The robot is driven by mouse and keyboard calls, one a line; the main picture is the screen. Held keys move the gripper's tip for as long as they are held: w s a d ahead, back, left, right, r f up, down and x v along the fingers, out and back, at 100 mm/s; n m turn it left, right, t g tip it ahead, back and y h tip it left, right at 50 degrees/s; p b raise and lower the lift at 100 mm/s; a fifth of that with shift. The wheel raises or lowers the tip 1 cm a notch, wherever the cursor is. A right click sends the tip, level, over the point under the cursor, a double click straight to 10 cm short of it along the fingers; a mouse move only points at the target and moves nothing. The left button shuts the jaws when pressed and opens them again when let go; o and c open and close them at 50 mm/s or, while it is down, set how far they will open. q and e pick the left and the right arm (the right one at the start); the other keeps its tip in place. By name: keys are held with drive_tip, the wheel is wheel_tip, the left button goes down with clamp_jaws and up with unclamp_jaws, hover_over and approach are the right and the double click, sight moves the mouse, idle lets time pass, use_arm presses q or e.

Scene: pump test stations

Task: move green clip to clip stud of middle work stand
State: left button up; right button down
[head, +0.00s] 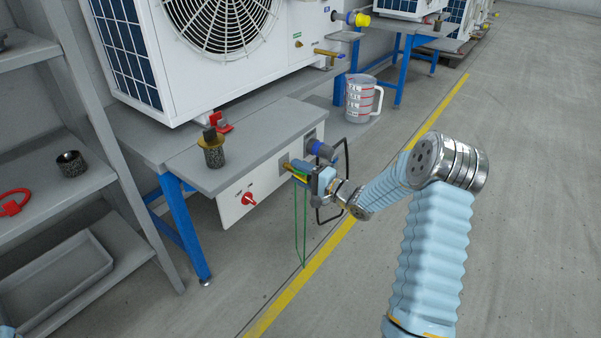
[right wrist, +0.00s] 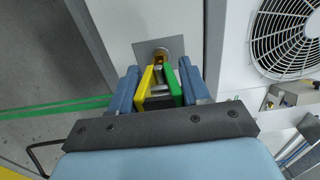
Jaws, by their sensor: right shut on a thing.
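My right gripper (head: 299,170) is shut on the green clip, at the front panel of the near work stand (head: 262,130). The clip (right wrist: 175,88) has one green and one yellow arm and sits between the blue finger pads in the right wrist view. A green lead (right wrist: 70,106) runs off to the left there and hangs down in the head view. The brass clip stud (right wrist: 161,55) stands out from a grey plate just beyond the clip's tips. I cannot tell whether the clip touches it. My left gripper is not in view.
A red knob (head: 249,199) is on the panel left of the gripper, and a blue connector (head: 320,149) is close to its right. A black-and-brass part (head: 212,152) stands on the bench. A jug (head: 361,97) stands behind. The floor at right is clear.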

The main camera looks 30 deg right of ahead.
drive_tip(key=shift+w+a, duration=0.15)
drive_tip(key=shift+w, duration=0.25)
idle(0.5)
drive_tip(key=shift+c, duration=2.3)
unclamp_jaws()
drive_tip(key=v, duration=1.4)
drive_tip(key=shift+w, duration=0.1)
